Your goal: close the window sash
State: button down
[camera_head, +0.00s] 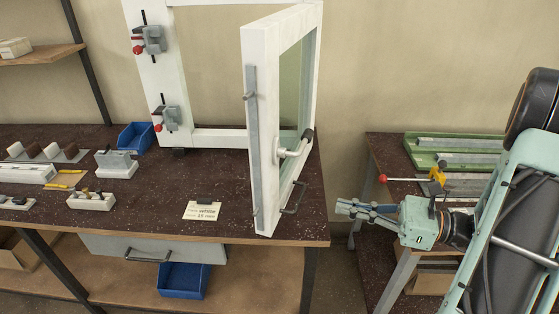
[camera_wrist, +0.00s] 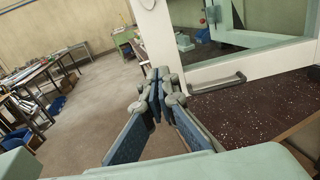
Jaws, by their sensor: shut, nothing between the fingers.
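The white window sash (camera_head: 258,130) stands swung open from the white window frame (camera_head: 170,80), jutting toward the front edge of the dark speckled bench. Its lever handle (camera_head: 297,146) and a grey pull handle (camera_head: 295,198) sit on its right face. In the wrist view the sash's lower rail (camera_wrist: 225,66) runs across the right, with the pull handle (camera_wrist: 218,83) near its lower edge. My gripper (camera_head: 342,207) is shut and empty, right of the sash and pointing left at it. In the wrist view the fingertips (camera_wrist: 158,76) are together near the sash's edge; contact cannot be told.
Two clamps (camera_head: 150,40) (camera_head: 168,117) are on the frame's left post. A paper label (camera_head: 202,210) lies on the bench, left of the sash. Blocks and profiles occupy the bench's left. A second bench with a green tray (camera_head: 455,150) stands right, across a gap.

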jog(key=p, duration=0.3)
send_near(274, 189)
jog(key=x, duration=0.6)
jog(key=shift+a, duration=0.4)
jog(key=shift+w+a, duration=0.1)
